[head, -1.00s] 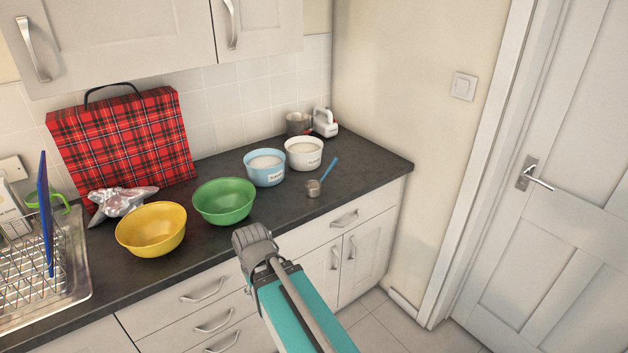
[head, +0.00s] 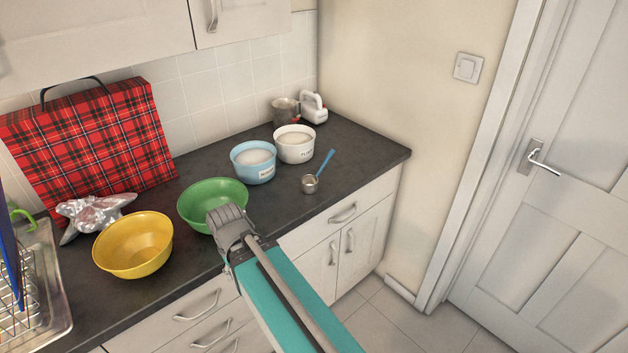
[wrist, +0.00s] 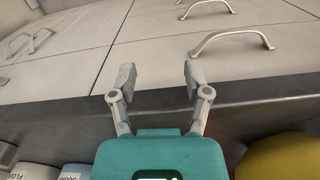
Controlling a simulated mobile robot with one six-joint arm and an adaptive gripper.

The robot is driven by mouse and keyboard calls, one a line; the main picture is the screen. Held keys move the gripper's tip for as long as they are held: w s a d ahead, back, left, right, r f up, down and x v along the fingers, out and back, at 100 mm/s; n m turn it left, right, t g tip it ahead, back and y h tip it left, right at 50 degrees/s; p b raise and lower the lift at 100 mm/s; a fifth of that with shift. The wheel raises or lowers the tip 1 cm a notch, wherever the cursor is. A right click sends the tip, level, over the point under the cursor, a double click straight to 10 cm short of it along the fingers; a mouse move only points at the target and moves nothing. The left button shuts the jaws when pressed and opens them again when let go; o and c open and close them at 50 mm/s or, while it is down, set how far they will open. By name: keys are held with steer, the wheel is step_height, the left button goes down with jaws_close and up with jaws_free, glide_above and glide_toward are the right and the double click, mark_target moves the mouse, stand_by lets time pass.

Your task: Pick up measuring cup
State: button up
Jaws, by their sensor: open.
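The measuring cup (head: 311,184) is a small metal cup with a blue handle. It sits on the dark counter, right of the canisters and near the front edge, with its handle pointing up and to the right in the head view. I cannot make it out in the wrist view. My gripper (wrist: 159,75) is open and empty, its two fingers apart in front of the counter edge. In the head view my gripper overlaps the front of the green bowl (head: 205,195), well left of the cup; its fingertips are hard to see there.
A blue canister (head: 253,172) and a white canister (head: 295,153) stand behind the cup. A metal jug (head: 285,111) and a white appliance (head: 314,108) stand in the corner. A yellow bowl (head: 132,258) is at left. The counter right of the cup is clear.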

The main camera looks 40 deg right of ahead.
steer(key=shift+a, duration=0.35)
steer(key=shift+w, duration=0.1)
steer(key=m+t+h+p, duration=0.2)
steer(key=m+t+p, duration=0.4)
steer(key=m+p, duration=0.95)
glide_toward(328, 157)
steer(key=s+r+n+p, duration=0.1)
steer(key=r+n+p, duration=0.1)
steer(key=shift+s+r+n, duration=0.15)
steer(key=shift+s+n, duration=0.05)
steer(key=shift+n, duration=0.15)
steer(key=shift+b+x, duration=3.55)
steer(key=shift+x, duration=0.75)
